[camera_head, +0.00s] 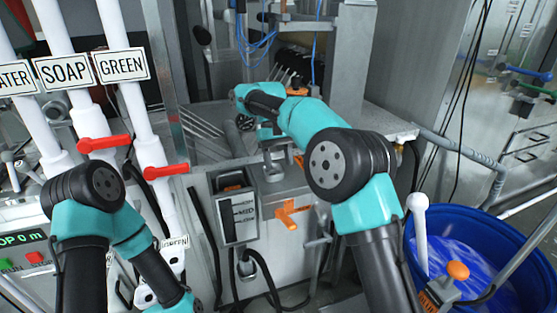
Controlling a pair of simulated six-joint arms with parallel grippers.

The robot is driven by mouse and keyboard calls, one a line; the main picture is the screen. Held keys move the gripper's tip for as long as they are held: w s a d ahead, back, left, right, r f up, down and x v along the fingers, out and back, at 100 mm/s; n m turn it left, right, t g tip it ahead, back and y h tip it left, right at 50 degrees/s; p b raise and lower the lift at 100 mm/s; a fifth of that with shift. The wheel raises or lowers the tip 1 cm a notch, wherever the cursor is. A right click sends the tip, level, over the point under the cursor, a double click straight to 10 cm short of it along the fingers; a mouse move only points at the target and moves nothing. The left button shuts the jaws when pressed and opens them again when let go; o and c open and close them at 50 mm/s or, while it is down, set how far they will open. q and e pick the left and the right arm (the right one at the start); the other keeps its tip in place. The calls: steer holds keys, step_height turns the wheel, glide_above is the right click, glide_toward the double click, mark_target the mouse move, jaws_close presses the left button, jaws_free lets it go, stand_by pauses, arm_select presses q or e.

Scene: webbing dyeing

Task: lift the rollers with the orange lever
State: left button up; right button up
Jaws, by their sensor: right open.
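An orange lever (291,213) sticks out from the grey front of the machine, right of the MID switch box. My right arm reaches forward over the machine and bends down at the wrist. My right gripper (273,167) is open and empty, above and slightly left of the orange lever and apart from it. The rollers (232,135) lie in the shaded bay behind my right wrist, partly hidden by it. My left arm is folded at the lower left, and its gripper is outside the picture.
A switch box (237,212) marked MID is on the machine front, with black cables below. Red valve handles (166,171) stick out from white pipes at the left. A blue tub (490,255) of liquid and an orange knob (458,270) are at the lower right.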

mark_target(289, 221)
steer(key=s, duration=0.1)
steer(key=s+f, duration=0.1)
steer(key=s+t, duration=0.1)
steer(key=shift+d+f, duration=0.3)
steer(key=shift+d, duration=0.1)
steer(key=shift+f, duration=0.1)
stand_by(0.4)
steer(key=x, duration=1.7)
steer(key=shift+a+f, duration=0.15)
steer(key=shift+c, duration=0.3)
jaws_close()
